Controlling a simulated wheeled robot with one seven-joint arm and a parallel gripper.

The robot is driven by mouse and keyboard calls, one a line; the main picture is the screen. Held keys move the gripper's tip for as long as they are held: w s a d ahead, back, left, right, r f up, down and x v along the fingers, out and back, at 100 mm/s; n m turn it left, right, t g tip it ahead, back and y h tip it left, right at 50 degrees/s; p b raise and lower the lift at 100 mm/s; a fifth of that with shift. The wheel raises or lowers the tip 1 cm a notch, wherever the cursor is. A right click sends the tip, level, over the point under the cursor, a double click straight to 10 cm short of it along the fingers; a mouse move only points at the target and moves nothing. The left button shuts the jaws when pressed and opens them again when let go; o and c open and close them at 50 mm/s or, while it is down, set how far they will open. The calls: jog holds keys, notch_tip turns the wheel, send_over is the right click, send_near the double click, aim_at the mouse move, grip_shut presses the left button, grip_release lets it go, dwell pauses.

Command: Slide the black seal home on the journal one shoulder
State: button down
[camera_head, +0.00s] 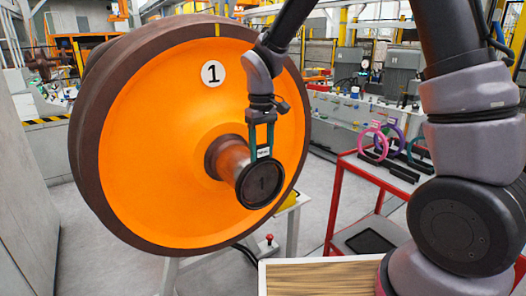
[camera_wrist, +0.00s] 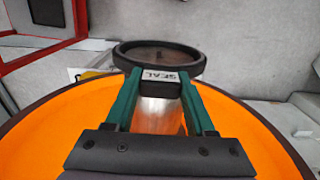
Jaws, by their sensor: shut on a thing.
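The orange wheel (camera_head: 140,150) carries a round label "1" (camera_head: 213,74). Its bare metal journal (camera_head: 229,157) sticks out from the hub towards the lower right. The black seal (camera_head: 261,204) is a ring at the outer end of the journal, with the dark end face showing inside it. I cannot tell whether it is around the journal or just in front of it. My gripper (camera_head: 263,150) comes from above with green fingers, shut on the seal's label tab. In the wrist view the fingers (camera_wrist: 158,82) hold the tab marked "SEAL", and the seal (camera_wrist: 160,56) stands beyond.
A red cart (camera_head: 345,185) at the right holds pink (camera_head: 372,145), purple and green rings on stands. A wooden-topped surface (camera_head: 320,278) is at the bottom. A grey wall (camera_head: 30,180) stands left; grey floor shows between wheel and cart.

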jog(key=shift+w+a, duration=0.3)
jog(key=shift+w, duration=0.15)
jog(key=shift+w+a, duration=0.2)
jog(key=shift+w, duration=0.1)
jog(key=shift+w+a, duration=0.7)
jog(key=shift+w, duration=0.35)
jog(key=shift+w+a, duration=0.7)
jog(key=shift+w, duration=0.3)
jog(key=shift+w+a, duration=0.7)
jog(key=shift+w, duration=0.35)
jog(key=shift+w+a, duration=0.15)
jog(key=shift+w, duration=0.1)
jog(key=shift+w+a, duration=0.6)
jog(key=shift+w, duration=0.3)
jog(key=shift+w+a, duration=0.6)
jog(key=shift+w, duration=0.3)
jog(key=shift+w+a, duration=0.6)
jog(key=shift+w, duration=0.3)
jog(key=shift+c, duration=0.8)
grip_release()
notch_tip(320, 180, up, 11)
